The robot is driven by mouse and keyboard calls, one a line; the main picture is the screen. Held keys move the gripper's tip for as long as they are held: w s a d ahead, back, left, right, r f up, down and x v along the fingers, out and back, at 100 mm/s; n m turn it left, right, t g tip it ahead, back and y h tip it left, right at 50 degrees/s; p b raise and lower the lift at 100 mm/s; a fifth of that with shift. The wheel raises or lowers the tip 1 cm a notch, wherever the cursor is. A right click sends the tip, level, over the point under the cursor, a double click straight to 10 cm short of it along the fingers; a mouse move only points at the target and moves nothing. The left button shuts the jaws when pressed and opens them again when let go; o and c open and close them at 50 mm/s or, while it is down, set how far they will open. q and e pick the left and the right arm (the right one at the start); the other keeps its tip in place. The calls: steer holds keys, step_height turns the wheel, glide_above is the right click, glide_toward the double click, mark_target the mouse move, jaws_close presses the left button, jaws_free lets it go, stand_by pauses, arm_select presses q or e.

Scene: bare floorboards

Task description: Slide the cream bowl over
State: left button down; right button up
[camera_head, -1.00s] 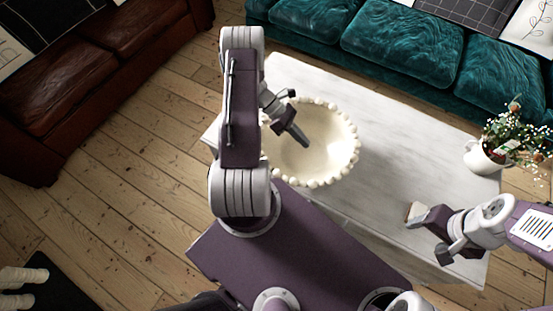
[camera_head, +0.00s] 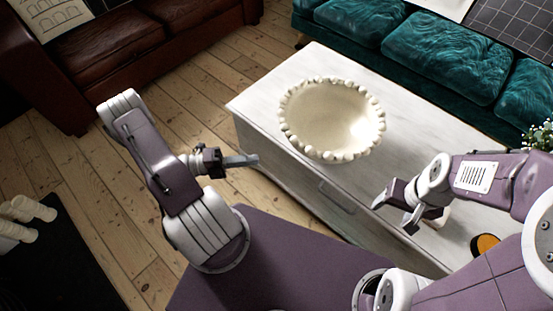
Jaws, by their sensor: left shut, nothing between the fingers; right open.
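The cream bowl (camera_head: 332,122), with a beaded rim, stands upright on the white table (camera_head: 412,115) near its left end. Its inside looks empty. My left gripper (camera_head: 250,160) is shut and empty, left of the bowl and clear of it, in front of the table's near left side. My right gripper (camera_head: 394,212) is open, to the right and nearer than the bowl, over the table's near edge. It does not touch the bowl.
A teal sofa (camera_head: 440,55) runs along the table's far side. A brown leather sofa (camera_head: 140,45) stands at the far left. A plant (camera_head: 538,136) and an orange-topped round thing (camera_head: 485,244) are at the right. Floorboards (camera_head: 70,170) at the left are free.

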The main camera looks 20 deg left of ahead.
arm_select(q)
steer(key=b, duration=0.2)
glide_toward(301, 146)
steer(key=s+d, duration=0.1)
steer(key=d, duration=0.3)
steer(key=w, duration=0.1)
steer(key=w+d+b, duration=0.1)
steer(key=w, duration=0.1)
steer(key=shift+w+d+f, duration=0.15)
steer(key=shift+w, duration=0.35)
arm_select(e)
step_height(301, 146, down, 4)
steer(key=shift+w+r, duration=0.1)
steer(key=shift+w, duration=0.05)
